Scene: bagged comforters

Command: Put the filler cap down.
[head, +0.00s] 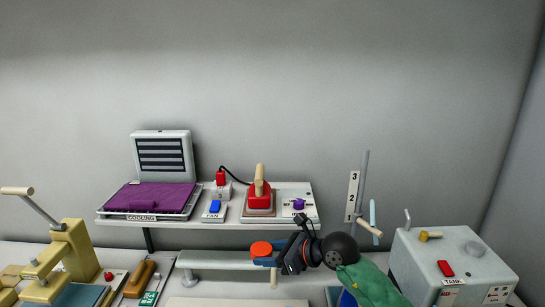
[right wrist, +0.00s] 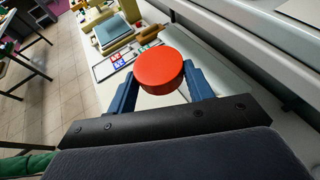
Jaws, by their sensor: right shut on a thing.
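The filler cap appears to be the round orange-red disc (head: 261,249). It also shows in the right wrist view (right wrist: 160,69), between two blue fingers. My right gripper (head: 268,258) is shut on it and holds it in front of the shelf, over the pale sleeve board at the bench. The right wrist view shows my right gripper (right wrist: 162,88) with a finger on each side of the cap. My left gripper is not in view.
A shelf (head: 240,227) behind holds a cooling tray with purple cloth (head: 150,197), a fan switch (head: 214,207) and a red iron (head: 259,195). A yellow press (head: 75,250) stands at the left. A level post (head: 360,185) rises beside the tank.

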